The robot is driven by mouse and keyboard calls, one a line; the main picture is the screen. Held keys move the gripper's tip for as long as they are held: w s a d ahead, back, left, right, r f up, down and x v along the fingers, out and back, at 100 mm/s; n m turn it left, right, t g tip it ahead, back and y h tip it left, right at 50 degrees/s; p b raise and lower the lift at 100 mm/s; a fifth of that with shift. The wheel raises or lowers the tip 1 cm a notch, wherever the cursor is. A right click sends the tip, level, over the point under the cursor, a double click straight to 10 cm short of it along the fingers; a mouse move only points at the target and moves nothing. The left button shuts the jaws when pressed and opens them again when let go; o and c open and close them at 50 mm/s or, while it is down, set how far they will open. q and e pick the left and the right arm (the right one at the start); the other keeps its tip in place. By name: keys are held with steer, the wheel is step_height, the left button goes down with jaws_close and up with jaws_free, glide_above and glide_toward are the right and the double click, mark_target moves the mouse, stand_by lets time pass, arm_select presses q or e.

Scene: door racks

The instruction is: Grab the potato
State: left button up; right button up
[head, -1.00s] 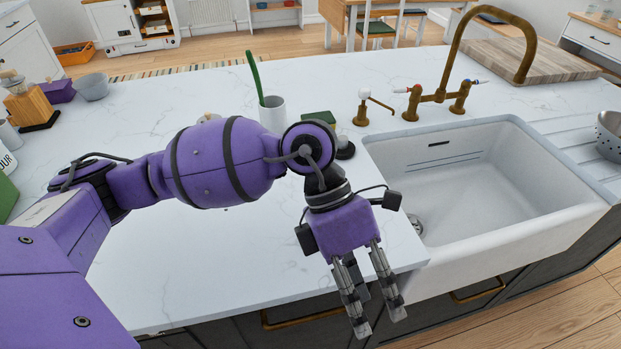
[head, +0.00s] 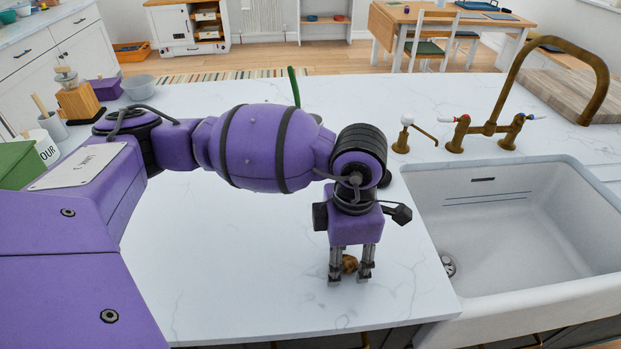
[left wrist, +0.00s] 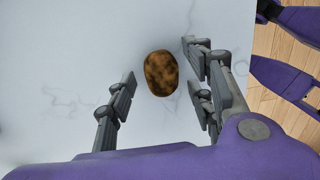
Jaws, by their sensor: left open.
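A small brown potato (head: 349,264) lies on the white marble countertop (head: 250,270), left of the sink. It also shows whole in the left wrist view (left wrist: 161,73). My left gripper (head: 350,279) points down over the counter with its fingers on either side of the potato. In the left wrist view the fingers (left wrist: 160,90) are spread, with a gap between them and the potato. The gripper is open and holds nothing. My right gripper is not in view.
The white sink (head: 510,225) and brass tap (head: 535,50) are to the right of the gripper. A flour tin (head: 45,148), a grey bowl (head: 138,87) and a purple box (head: 104,89) stand at the left. The counter in front of my arm is clear.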

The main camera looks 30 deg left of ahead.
arm_select(q)
steer(key=shift+f, duration=0.1)
steer(key=c, duration=1)
steer(key=shift+c, duration=0.2)
